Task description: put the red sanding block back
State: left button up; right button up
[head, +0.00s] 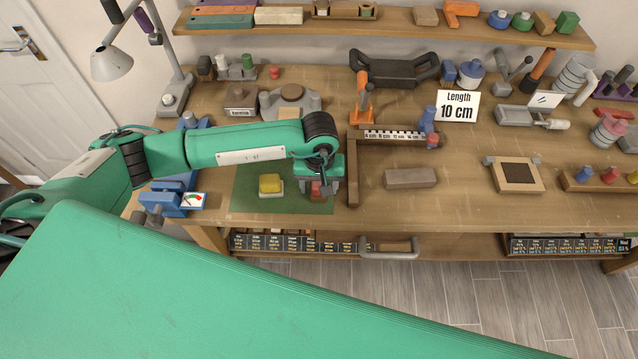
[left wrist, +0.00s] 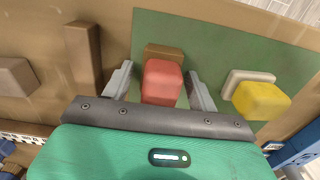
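The red sanding block (left wrist: 162,84) has a brown part (left wrist: 163,52) showing at its far end. It is over the green mat (left wrist: 215,38), between the two grey fingers of my left gripper (left wrist: 160,70). The fingers are apart, with a gap showing on each side of the block. In the head view my left gripper (head: 320,180) points down over the right part of the green mat (head: 245,200). The red block (head: 317,189) is partly hidden beneath it there. My right gripper is not in view.
A yellow block on a pale base (head: 270,184) lies left of the gripper on the mat. A wooden measuring frame (head: 353,185) and a brown wood block (head: 410,178) are to the right. A blue device with a dial (head: 178,200) stands left. Bench space is free beyond the brown block.

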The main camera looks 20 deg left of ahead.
pick_arm(q)
jog(key=shift+r, duration=0.15)
jog(key=shift+r+p, duration=0.15)
jog(key=shift+p, duration=0.15)
notch_tip(320, 180, up, 10)
jog(key=b, duration=0.5)
jog(key=shift+r, duration=0.9)
jog(key=shift+s+f, duration=0.1)
